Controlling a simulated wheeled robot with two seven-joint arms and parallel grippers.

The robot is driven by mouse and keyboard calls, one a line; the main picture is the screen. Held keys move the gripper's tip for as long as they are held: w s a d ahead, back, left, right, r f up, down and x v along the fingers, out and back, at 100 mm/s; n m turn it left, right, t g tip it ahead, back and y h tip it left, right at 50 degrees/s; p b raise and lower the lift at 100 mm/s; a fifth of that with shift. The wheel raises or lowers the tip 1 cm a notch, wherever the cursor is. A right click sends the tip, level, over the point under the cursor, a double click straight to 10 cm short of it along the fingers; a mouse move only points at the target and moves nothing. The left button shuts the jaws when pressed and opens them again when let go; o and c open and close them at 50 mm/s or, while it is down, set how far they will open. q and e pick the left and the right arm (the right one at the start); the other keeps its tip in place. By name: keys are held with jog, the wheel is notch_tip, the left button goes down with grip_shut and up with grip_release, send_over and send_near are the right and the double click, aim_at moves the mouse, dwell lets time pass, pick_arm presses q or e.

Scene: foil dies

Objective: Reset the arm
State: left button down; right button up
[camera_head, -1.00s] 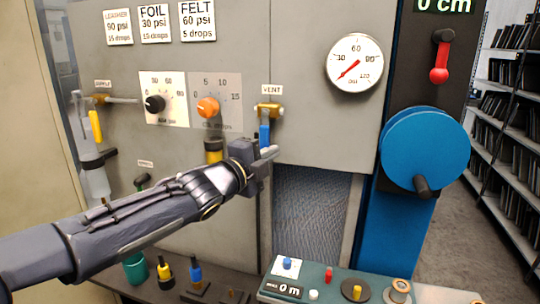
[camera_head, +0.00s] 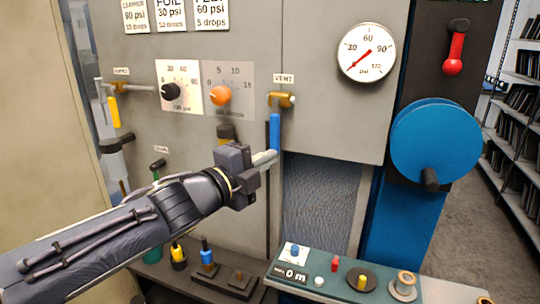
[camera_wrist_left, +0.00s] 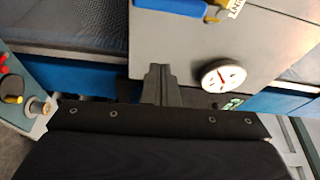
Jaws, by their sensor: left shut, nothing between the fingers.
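My left gripper (camera_head: 264,158) reaches in from the left, in front of the grey machine panel. Its fingers are shut and empty. The fingertips are just below and left of the blue handle (camera_head: 275,132) of the vent valve (camera_head: 282,99), which hangs down; I cannot tell whether they touch it. In the left wrist view the shut fingers (camera_wrist_left: 160,72) point at the grey panel, and the blue handle (camera_wrist_left: 172,6) shows at the top edge. My right gripper is in neither view.
A black knob (camera_head: 170,91), an orange knob (camera_head: 220,95) and a pressure gauge (camera_head: 366,52) are on the panel. A blue wheel (camera_head: 436,140) with a crank and a red lever (camera_head: 455,52) stand right. A teal console (camera_head: 335,280) with buttons is below.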

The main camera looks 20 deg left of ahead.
pick_arm(q)
jog(key=shift+a, duration=0.1)
jog(key=s+a+f+n+g+y, duration=0.4)
jog(key=s+a+f+n+y, duration=0.3)
jog(key=f+n, duration=0.5)
jog(key=s+d+f+n+g+h, duration=0.2)
jog(key=s+f+n, duration=0.3)
jog(key=s, duration=0.4)
jog(key=s+d+f+n+g+h, duration=0.2)
jog(key=s+d+f+n+g, duration=0.2)
jog(key=s+f, duration=0.4)
jog(key=shift+s+f+n+g, duration=0.25)
jog(key=shift+s+n+g, duration=0.55)
jog(key=shift+n, duration=0.3)
